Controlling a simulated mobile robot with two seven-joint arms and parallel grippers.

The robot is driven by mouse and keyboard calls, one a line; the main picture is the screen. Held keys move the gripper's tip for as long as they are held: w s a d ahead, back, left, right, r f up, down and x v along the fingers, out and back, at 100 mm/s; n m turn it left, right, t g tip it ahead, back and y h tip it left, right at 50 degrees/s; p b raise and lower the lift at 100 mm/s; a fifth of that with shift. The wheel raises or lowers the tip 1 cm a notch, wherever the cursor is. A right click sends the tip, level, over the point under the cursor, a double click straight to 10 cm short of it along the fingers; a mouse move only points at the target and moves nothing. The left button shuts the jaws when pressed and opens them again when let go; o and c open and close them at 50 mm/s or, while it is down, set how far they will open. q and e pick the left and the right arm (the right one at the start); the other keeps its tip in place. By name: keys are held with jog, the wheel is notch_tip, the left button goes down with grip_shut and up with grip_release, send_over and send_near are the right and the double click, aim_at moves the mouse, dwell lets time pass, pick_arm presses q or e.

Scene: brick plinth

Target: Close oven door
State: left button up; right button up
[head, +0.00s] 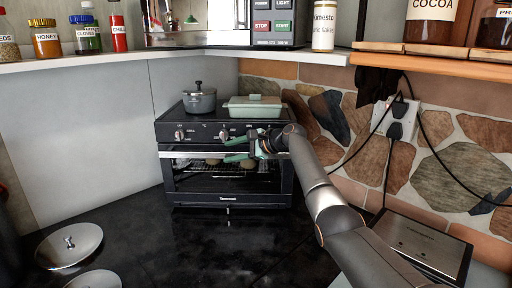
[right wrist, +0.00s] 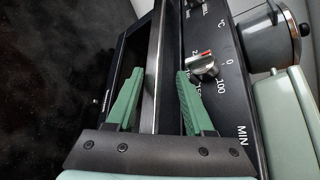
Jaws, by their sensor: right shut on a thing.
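The black toaster oven (head: 205,128) stands on the dark worktop in the back corner. Its door (head: 225,198) looks upright or nearly so; I cannot tell whether a small gap is left at the top. A rack (head: 225,177) shows inside. My right gripper (head: 238,149) reaches in from the right at the top of the door. In the right wrist view, its green fingers (right wrist: 158,105) stand on either side of the silver bar (right wrist: 157,70) at the door's top, shut on it. One finger is close to a knob (right wrist: 202,66). My left gripper is not in view.
A grey pot (head: 199,102) and a pale green lidded dish (head: 253,107) stand on the oven. Two metal lids (head: 68,246) lie at the front left. A wall socket with cables (head: 397,118) is at the right. The worktop before the oven is clear.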

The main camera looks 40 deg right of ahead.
jog(key=b+v, duration=0.2)
jog(key=v, duration=0.8)
jog(key=shift+s+r, duration=0.2)
jog(key=shift+s, duration=0.15)
